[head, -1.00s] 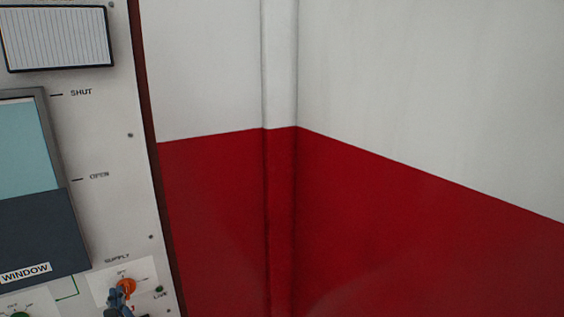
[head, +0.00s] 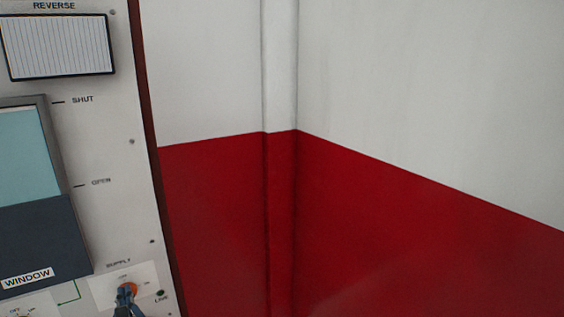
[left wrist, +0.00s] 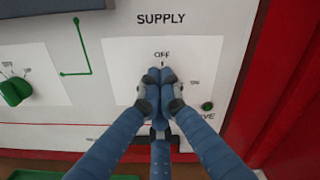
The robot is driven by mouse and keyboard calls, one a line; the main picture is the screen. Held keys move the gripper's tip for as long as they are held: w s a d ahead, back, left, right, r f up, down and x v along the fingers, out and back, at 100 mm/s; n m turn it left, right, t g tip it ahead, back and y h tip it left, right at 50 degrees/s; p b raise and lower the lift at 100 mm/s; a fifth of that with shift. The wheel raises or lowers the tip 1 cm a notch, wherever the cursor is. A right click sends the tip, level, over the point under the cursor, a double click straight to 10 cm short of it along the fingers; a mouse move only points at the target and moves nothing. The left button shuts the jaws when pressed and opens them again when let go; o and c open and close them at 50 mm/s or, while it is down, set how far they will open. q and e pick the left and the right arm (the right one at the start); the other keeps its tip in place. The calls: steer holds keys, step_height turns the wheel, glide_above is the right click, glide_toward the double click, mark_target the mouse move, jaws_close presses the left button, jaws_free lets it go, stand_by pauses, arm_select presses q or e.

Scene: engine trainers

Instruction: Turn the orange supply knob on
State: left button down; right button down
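The orange supply knob (head: 127,287) is on a pale plate under the SUPPLY label, low on the panel in the head view. The ON mark is to the right of the fingers. My right gripper is not in view.
A dark round LIVE lamp (left wrist: 208,106) is right of the knob. A green knob (left wrist: 15,91) is to the left. The dark WINDOW flap (head: 40,240) is up and left of the knob. A red and white wall (head: 400,230) stands right of the panel.

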arm_select(q)
steer(key=shift+r, duration=0.1)
steer(key=shift+r+p, duration=0.35)
steer(key=shift+p, duration=0.15)
steer(key=v, duration=0.6)
steer(key=shift+f, duration=0.1)
